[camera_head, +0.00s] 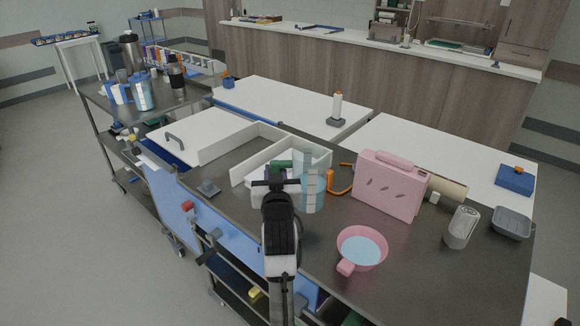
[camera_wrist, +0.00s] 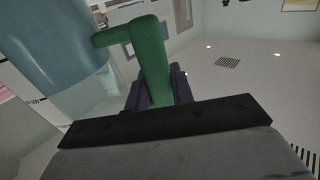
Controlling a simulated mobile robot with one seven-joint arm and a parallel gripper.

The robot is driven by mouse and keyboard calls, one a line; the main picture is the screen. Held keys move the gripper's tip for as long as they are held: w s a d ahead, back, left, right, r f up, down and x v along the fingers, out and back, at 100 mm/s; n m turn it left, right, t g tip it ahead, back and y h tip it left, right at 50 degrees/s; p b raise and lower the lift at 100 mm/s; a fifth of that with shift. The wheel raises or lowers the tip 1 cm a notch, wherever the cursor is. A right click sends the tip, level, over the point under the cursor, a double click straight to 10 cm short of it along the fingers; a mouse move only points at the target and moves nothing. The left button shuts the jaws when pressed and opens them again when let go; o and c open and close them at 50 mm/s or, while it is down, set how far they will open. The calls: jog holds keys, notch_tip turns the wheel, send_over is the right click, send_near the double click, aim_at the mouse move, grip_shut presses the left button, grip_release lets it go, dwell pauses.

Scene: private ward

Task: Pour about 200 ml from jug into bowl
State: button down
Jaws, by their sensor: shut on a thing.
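The jug (camera_head: 312,190) is a clear, bluish vessel with a pale scale strip and a green handle (camera_head: 281,164). My gripper (camera_head: 279,182) is shut on the handle, with dark fingers on both sides of it in the wrist view (camera_wrist: 158,88). The jug body (camera_wrist: 60,50) fills the upper left there. In the head view the jug looks about upright. I cannot tell whether its base touches the counter, nor its liquid level. The pink bowl (camera_head: 378,237) with a stub handle stands to the right and nearer, with a pale blue surface inside.
A pink case (camera_head: 389,186) stands behind the bowl. A white divided box (camera_head: 257,161) and an orange clamp-like item (camera_head: 338,182) are near the jug. Bare dark counter (camera_head: 420,270) surrounds the bowl.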

jog(key=shift+f+b, duration=2.3)
jog(key=shift+f, duration=0.5)
jog(key=shift+f+b, duration=0.4)
jog(key=shift+f, duration=0.25)
jog(key=c, duration=1.1)
grip_release()
jog(key=shift+c, duration=0.2)
jog(key=shift+f, duration=0.1)
jog(key=s, duration=0.3)
jog(key=s+d, duration=0.1)
jog(key=s, duration=0.5)
jog(key=shift+d, duration=0.2)
